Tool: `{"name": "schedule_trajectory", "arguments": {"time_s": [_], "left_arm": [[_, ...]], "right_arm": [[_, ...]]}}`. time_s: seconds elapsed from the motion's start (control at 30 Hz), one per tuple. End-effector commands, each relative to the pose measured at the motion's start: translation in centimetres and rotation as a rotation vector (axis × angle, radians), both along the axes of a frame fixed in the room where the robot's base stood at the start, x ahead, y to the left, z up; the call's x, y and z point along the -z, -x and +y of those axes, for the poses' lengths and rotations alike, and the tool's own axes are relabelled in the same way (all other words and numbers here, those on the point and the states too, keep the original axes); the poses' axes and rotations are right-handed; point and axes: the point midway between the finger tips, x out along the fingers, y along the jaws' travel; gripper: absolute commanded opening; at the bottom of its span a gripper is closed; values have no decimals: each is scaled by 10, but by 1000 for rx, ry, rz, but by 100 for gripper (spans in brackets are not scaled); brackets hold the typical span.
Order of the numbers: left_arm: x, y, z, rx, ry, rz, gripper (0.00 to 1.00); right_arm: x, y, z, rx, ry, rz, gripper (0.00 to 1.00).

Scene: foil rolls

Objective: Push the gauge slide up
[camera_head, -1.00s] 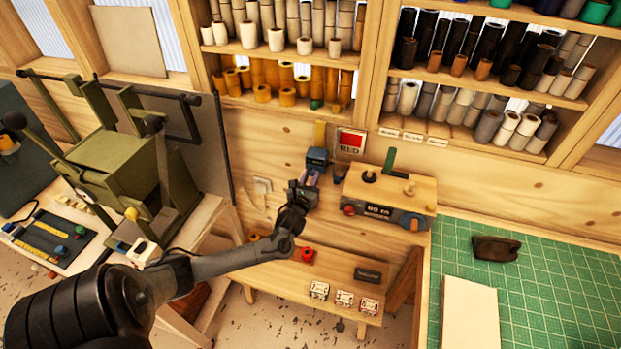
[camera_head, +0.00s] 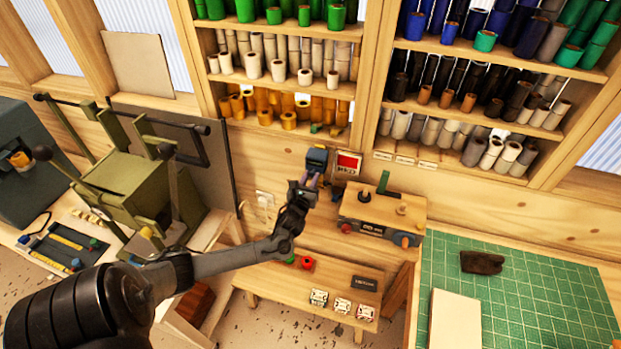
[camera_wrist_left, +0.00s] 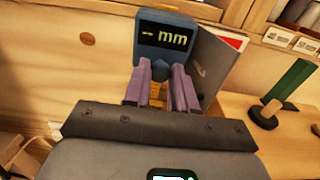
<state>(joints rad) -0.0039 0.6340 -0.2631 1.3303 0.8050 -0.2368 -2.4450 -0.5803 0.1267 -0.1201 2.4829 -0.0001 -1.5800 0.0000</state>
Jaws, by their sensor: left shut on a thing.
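The gauge slide is a dark blue block (camera_head: 317,157) on the back wall, beside the RED sign. In the left wrist view its display (camera_wrist_left: 165,40) reads "-- mm", with a narrower blue part below it. My left gripper (camera_head: 309,182) is just under the display, and its purple fingers (camera_wrist_left: 160,84) are shut on that lower blue part. A strip of yellow shows between the fingers, partly hidden. My right gripper is in no view.
The RED sign (camera_head: 348,163) is close to the right of the slide. A wooden box with knobs (camera_head: 383,214) stands below right. Shelves of rolls (camera_head: 275,65) are above. A low bench (camera_head: 262,285) holds small items, and a green press (camera_head: 130,185) is at left.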

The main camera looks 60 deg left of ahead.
Motion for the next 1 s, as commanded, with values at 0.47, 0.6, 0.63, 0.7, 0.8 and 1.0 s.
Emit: {"name": "schedule_trajectory", "arguments": {"time_s": [0.47,0.6,0.63,0.7,0.8,1.0], "left_arm": [[-7,-1,0,0,-4,-15,50],[-5,-1,0,0,-3,-12,50],[-5,-1,0,0,-3,-12,50],[-5,-1,0,0,-3,-11,50],[-4,1,-2,1,-3,-9,50],[-3,16,-15,2,-2,-7,50]], "right_arm": [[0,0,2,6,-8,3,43],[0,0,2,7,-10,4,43],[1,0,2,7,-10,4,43],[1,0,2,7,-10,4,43],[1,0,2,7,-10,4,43],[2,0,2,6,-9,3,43]]}}
